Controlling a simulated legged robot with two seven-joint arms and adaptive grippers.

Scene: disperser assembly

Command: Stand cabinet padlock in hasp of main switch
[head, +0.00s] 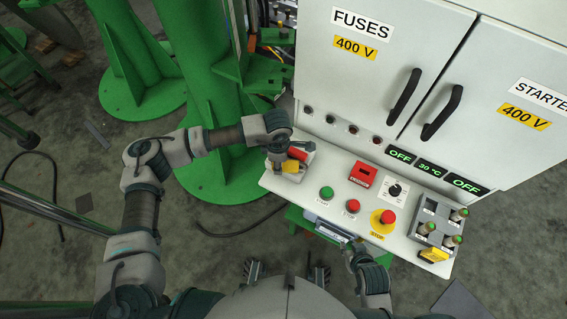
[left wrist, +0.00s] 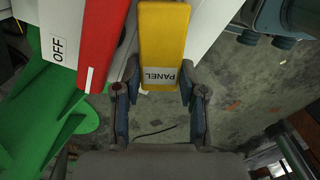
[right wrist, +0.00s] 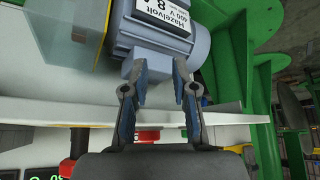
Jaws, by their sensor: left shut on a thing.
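A yellow padlock (left wrist: 165,35) labelled PANEL is between the fingers of my left gripper (left wrist: 160,85), which is shut on it. In the head view this yellow padlock (head: 291,167) is at the left end of the console, just below the red handle (head: 297,153) of the main switch. In the left wrist view the red handle (left wrist: 101,40) lies beside the padlock, with an OFF label to its left. The shackle and hasp are hidden, so I cannot tell whether they engage. My right gripper (right wrist: 160,68) is open and empty, at the console's front edge.
A second yellow padlock (head: 433,255) lies on the right of the console (head: 330,205), by a grey tray (head: 425,236) of green-topped parts. Buttons and a red emergency stop (head: 388,217) stand between. A blue-grey motor (right wrist: 165,45) is beyond my right fingers. Cabinet doors rise behind.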

